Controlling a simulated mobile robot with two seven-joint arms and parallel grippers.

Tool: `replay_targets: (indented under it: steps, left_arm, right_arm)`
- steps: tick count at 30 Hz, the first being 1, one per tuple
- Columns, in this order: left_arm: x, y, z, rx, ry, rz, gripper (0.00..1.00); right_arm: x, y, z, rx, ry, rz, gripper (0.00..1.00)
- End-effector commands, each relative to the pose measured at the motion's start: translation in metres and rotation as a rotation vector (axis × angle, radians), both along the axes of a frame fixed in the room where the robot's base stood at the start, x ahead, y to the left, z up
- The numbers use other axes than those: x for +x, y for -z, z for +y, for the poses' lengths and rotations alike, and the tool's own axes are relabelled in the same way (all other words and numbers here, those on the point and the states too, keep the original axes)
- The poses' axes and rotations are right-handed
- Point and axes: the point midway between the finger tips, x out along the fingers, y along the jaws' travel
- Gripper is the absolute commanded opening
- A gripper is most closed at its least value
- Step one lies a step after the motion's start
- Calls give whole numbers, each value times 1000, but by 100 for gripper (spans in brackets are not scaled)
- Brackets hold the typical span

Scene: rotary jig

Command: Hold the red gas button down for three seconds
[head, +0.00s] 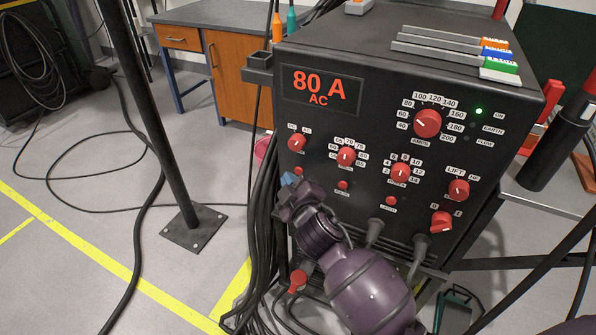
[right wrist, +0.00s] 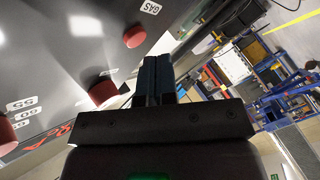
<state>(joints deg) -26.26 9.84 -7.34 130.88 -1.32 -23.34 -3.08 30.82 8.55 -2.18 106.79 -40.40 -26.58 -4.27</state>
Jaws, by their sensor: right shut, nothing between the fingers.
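The red gas button (head: 298,171) is a small round button low on the left of the black welding machine's front panel. In the right wrist view it (right wrist: 135,36) stands out from the panel beside its GAS label (right wrist: 150,7). My right gripper (head: 289,180) is shut and empty, with its blue fingertips just left of and below the button in the head view. In the right wrist view its closed fingers (right wrist: 154,66) lie to the right of and below the button, with a visible gap between. The depth of the gap is hard to tell. My left gripper is not in view.
The welding machine (head: 330,118) shows 80 A AC and a green light. Several red knobs surround the area, including the AC/DC knob (head: 297,142) just above. Cables (head: 268,240) hang at the left side. A dark post (head: 160,130) stands farther left.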

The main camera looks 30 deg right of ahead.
Motion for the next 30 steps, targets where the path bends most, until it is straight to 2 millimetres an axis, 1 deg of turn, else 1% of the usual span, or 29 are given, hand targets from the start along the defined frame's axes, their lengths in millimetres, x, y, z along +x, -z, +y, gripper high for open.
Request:
replay_targets:
  steps: [17,30]
  left_arm:
    - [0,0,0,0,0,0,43]
    - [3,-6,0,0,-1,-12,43]
  right_arm:
    - [0,0,0,0,0,0,0]
    - [5,0,-7,0,0,0,0]
